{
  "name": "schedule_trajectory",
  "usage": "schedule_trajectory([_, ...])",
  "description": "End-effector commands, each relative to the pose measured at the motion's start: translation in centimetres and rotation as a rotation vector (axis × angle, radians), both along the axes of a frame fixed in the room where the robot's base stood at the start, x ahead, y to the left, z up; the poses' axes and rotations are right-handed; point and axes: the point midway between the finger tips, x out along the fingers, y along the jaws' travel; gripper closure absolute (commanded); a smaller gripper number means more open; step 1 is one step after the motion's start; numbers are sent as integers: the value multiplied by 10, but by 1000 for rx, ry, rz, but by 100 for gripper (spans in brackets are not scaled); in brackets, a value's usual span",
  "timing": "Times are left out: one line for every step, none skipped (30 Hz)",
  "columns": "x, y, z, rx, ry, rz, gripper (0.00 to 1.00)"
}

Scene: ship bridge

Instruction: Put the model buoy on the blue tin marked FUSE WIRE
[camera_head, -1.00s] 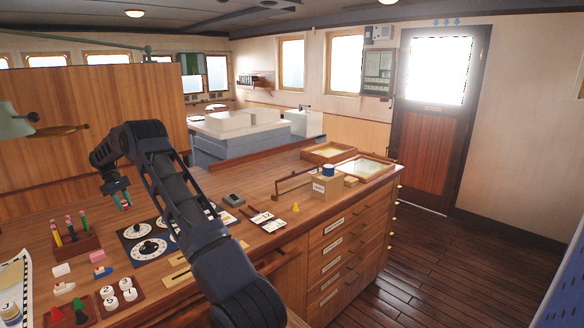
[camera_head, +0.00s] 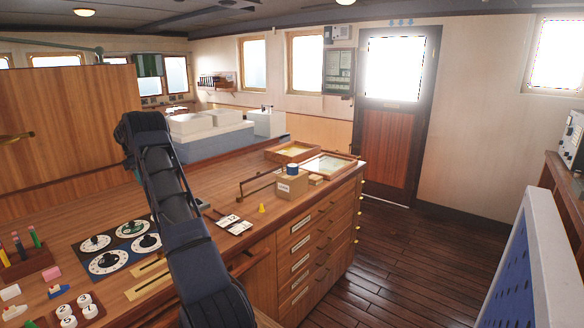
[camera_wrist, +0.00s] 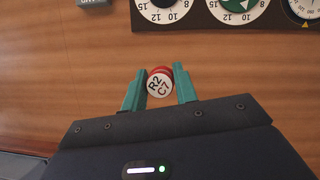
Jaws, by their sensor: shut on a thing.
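In the wrist view my gripper (camera_wrist: 159,88) is shut on a small red round piece (camera_wrist: 152,70) with a white face lettered "R2 C7". I see it end-on, above the wooden top, so I cannot tell its full shape or whether it is the model buoy. In the head view my arm hides the gripper and the piece. A blue tin (camera_head: 293,169) stands upright on a cardboard box (camera_head: 291,187) toward the right end of the chart table (camera_head: 215,190). Its marking is too small to read. My gripper is well left of it.
A dial board (camera_head: 115,250) lies on the table at left. Left of it are a pen rack (camera_head: 32,263) and small blocks. A yellow cone (camera_head: 262,208) and a card holder (camera_head: 233,225) lie before the box. A wooden-framed tray (camera_head: 327,166) lies behind it.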

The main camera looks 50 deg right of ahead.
Motion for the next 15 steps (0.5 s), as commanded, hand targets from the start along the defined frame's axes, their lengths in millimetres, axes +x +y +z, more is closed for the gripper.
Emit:
schedule_trajectory([-6,-22,8,-1,-3,12,93])
schedule_trajectory([-9,-34,13,-1,-3,22,93])
schedule_trajectory([-14,-51,18,-3,-3,37,93])
schedule_trajectory([-17,-62,22,-2,-3,48,93])
schedule_trajectory([-22,-74,26,-1,-3,58,93])
schedule_trajectory([-27,-90,31,-2,-3,73,93])
schedule_trajectory([-32,-102,35,-3,-2,85,93])
schedule_trajectory([-36,-114,40,-3,-3,96,93])
schedule_trajectory([-43,-129,46,-3,-3,111,93])
schedule_trajectory([-48,-141,50,-2,-3,121,93])
schedule_trajectory([-53,-152,54,-3,-3,132,93])
schedule_trajectory([-61,-167,59,-4,-3,147,93])
schedule_trajectory([-66,-178,63,-4,-2,158,93])
schedule_trajectory([-72,-189,68,-3,-3,169,93])
schedule_trajectory([-80,-204,73,-4,-3,184,93])
